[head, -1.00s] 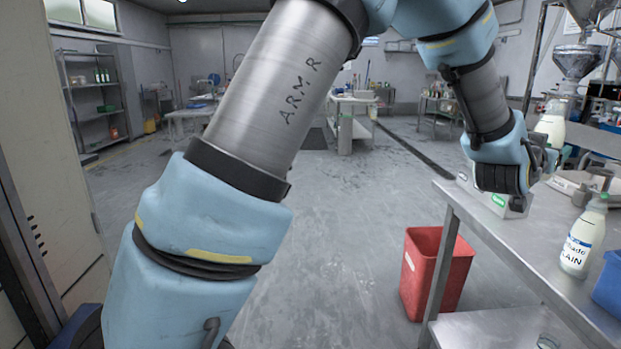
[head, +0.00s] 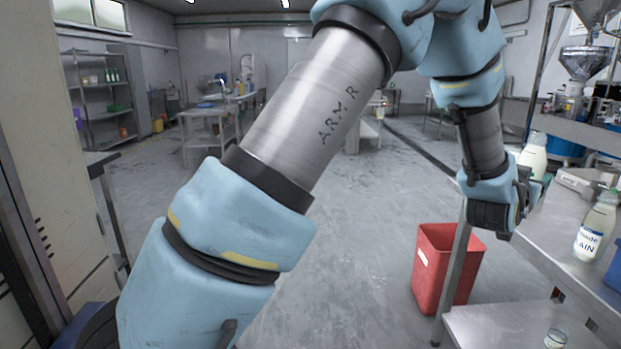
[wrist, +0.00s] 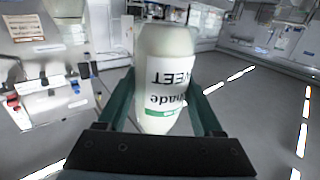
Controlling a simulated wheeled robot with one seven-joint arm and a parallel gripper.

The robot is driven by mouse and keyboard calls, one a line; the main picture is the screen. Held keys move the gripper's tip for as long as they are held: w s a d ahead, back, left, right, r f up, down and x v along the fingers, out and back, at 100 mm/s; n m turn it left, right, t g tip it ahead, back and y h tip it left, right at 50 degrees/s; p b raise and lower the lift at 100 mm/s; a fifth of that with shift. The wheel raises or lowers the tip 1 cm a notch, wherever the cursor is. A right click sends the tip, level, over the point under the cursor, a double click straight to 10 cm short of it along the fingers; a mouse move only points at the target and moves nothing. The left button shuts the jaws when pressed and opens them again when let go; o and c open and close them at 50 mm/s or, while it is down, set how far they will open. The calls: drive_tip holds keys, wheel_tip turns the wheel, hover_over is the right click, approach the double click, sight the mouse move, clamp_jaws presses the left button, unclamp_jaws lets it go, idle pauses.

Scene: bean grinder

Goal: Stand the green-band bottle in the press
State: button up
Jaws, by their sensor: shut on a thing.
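The green-band bottle, pale with a white label, is in my gripper. In the wrist view the bottle (wrist: 165,75) sits between the two fingers (wrist: 165,112), its label text upside down and the green band near the gripper. In the head view the held bottle (head: 534,153) shows above my gripper (head: 528,185), partly hidden by the wrist, at the bench's left edge. I cannot clearly make out the press in either view.
A second bottle, with a blue-band label (head: 588,242), stands on the steel bench (head: 548,238) at right. A blue container (head: 615,268) is cut off beside it. A red bin (head: 445,270) stands on the floor by the bench leg. The middle floor is open.

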drive_tip(key=w+a+f+n+t+y+p, duration=0.1)
drive_tip(key=w+a+f+n+t+y, duration=0.1)
drive_tip(key=a+f, duration=0.55)
drive_tip(key=w+a+f+n+t+y+p, duration=0.1)
drive_tip(key=w+a+f+n+t+y, duration=0.2)
drive_tip(key=f, duration=0.8)
drive_tip(key=w+a+f+n+t+y+p, duration=0.1)
drive_tip(key=a+f+y, duration=0.1)
drive_tip(key=a+f, duration=0.6)
drive_tip(key=a+f+n+t+y+p, duration=0.1)
drive_tip(key=a+f+n+y, duration=0.2)
drive_tip(key=a, duration=0.4)
drive_tip(key=a+f+y, duration=0.2)
drive_tip(key=a+f, duration=0.4)
drive_tip(key=a, duration=0.2)
drive_tip(key=a+r+n+y+p, duration=0.1)
drive_tip(key=a+r, duration=0.3)
drive_tip(key=a, duration=0.9)
drive_tip(key=a+r+y+p, duration=0.1)
drive_tip(key=a+r, duration=0.3)
drive_tip(key=a, duration=0.9)
drive_tip(key=shift+a+n+y+p, duration=0.3)
drive_tip(key=shift+a+n+p, duration=0.1)
drive_tip(key=shift+p, duration=0.25)
drive_tip(key=shift+d, duration=0.1)
